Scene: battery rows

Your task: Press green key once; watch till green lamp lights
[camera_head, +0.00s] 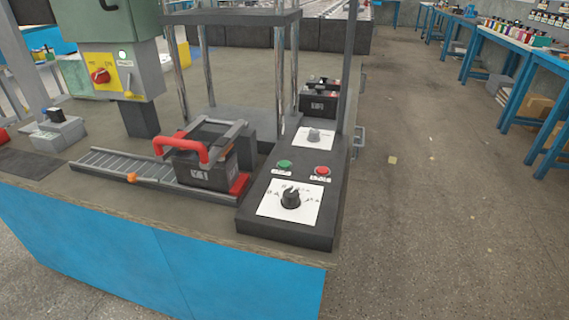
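The green key (284,164) is a small round button on the dark sloping control panel (256,217). A red key (322,170) sits to its right on the same panel, each with a small white label below. A black knob (290,198) on a white dial plate is nearer the front, and a grey knob (314,134) is farther back. No lit green lamp is visible; a small whitish round spot (122,54) shows on the grey switch box at the left. Neither of my grippers is in view.
A black battery (208,177) with a red-handled carrier (180,147) stands on a roller track (120,166) left of the panel. Metal posts of a frame rise behind. A yellow plate with a red rotary switch (100,76) is at the left. Open floor (430,220) lies right.

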